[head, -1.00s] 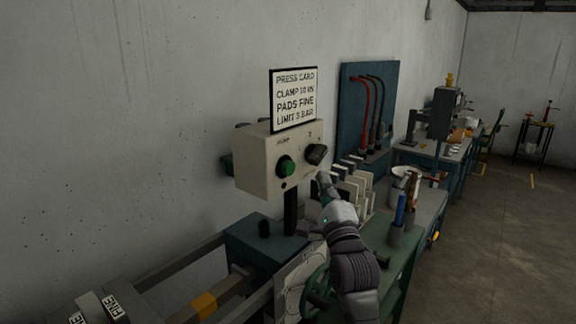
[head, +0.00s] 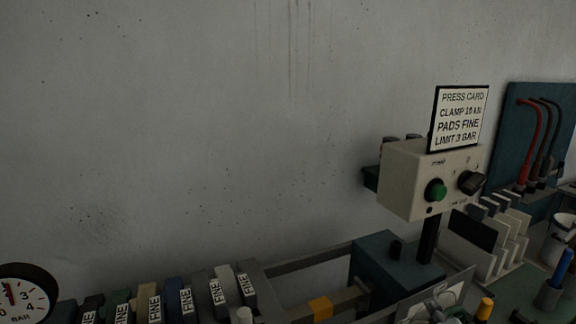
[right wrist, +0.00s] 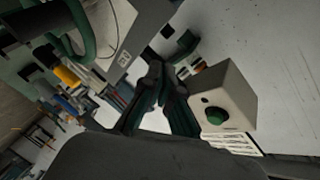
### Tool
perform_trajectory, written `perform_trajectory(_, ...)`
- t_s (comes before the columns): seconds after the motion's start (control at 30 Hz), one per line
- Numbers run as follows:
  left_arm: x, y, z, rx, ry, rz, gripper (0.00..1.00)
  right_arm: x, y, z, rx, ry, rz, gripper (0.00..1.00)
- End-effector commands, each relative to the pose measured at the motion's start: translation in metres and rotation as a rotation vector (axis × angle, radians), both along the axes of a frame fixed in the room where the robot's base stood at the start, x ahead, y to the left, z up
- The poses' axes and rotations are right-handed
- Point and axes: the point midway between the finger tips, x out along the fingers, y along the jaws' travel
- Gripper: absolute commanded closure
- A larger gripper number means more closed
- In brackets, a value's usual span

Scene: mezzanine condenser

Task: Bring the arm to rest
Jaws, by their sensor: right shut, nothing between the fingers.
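My right gripper (right wrist: 163,84) shows in the right wrist view, its dark fingers shut with nothing held. It is in the air, apart from the control box. The cream control box (head: 428,178), with a green button (head: 435,191) and a dark knob (head: 472,182), stands at the right in the head view. The box also shows tilted in the right wrist view (right wrist: 226,96), right of the fingers. I cannot clearly make out the right arm in the head view. My left gripper is not in view.
A press card (head: 460,119) stands on the box. Several pads marked FINE line the lower left by a round gauge (head: 24,296). A pale rack (head: 497,238) and a blue marker (head: 561,267) are at the right. The wall (head: 220,120) behind is bare.

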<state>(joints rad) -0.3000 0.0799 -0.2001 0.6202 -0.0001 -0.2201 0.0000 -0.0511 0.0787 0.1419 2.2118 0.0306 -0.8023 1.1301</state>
Motion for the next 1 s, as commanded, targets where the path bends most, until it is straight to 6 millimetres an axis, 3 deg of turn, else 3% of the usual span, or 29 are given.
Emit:
perform_trajectory(0.03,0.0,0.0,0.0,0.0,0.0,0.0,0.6,-0.021,0.014,-0.032,-0.109,0.129,0.054,1.0)
perform_trajectory(0.1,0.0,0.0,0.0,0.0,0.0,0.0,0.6,-0.053,0.031,-0.071,-0.265,0.302,0.152,1.0)
perform_trajectory(0.2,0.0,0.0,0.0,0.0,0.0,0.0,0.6,-0.099,0.051,-0.114,-0.45,0.504,0.308,1.0)
perform_trajectory(0.3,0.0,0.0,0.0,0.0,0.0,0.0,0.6,-0.14,0.065,-0.141,-0.58,0.646,0.449,1.0)
perform_trajectory(0.5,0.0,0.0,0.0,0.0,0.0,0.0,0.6,-0.206,0.084,-0.173,-0.755,0.833,0.702,1.0)
perform_trajectory(0.73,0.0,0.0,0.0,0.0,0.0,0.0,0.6,-0.275,0.098,-0.191,-0.89,0.975,0.984,1.0)
perform_trajectory(1.0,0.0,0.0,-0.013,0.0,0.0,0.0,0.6,-0.261,0.101,-0.277,-0.885,1.006,1.011,1.0)
